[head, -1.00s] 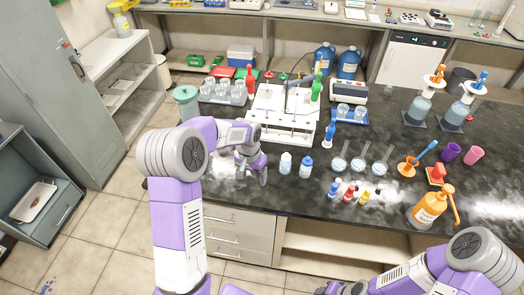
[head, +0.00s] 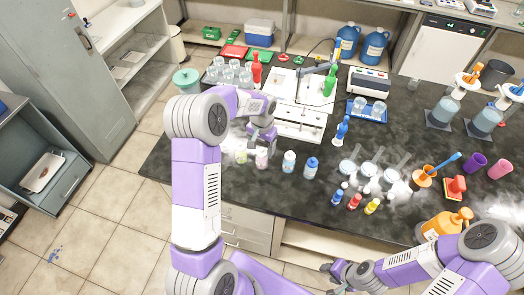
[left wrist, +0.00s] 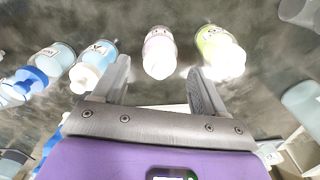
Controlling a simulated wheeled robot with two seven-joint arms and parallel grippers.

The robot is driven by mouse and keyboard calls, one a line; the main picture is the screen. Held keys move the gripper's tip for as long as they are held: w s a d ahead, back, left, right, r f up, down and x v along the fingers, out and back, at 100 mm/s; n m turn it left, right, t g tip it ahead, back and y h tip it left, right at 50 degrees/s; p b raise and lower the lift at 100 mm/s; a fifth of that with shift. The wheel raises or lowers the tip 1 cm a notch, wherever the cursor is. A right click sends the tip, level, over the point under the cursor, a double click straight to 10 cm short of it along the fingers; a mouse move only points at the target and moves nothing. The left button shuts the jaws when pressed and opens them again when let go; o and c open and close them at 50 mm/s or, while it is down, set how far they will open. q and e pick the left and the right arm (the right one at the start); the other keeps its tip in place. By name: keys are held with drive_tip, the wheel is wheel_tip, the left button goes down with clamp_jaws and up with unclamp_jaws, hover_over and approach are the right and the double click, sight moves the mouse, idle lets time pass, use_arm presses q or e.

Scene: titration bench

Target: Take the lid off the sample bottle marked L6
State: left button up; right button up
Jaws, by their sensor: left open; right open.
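Several small sample bottles stand in a row near the bench's front edge: a yellow-green one (head: 241,156), a pink one (head: 262,158), a pale blue one (head: 289,163) and a bluer one with a blue cap (head: 311,167). I cannot read L6 on any label. My left gripper (head: 262,137) is open, above and behind the pink bottle. In the left wrist view, the pink bottle (left wrist: 160,50) shows between the open fingers, with the yellow-green bottle (left wrist: 218,48) to its right and the pale blue bottle (left wrist: 96,62) to the left. My right gripper (head: 338,277) is open and empty before the bench.
A white titration stand (head: 300,118) is behind the bottles. A blue-topped wash bottle (head: 341,131) and round glass flasks (head: 347,167) stand to the right, with small coloured vials (head: 354,201) in front. Dark bench top is clear at the left front.

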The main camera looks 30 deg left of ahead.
use_arm(q)
drive_tip(key=shift+f, duration=0.45)
drive_tip(key=shift+c, duration=0.2)
drive_tip(key=shift+r, duration=0.1)
drive_tip(key=c, duration=1.1)
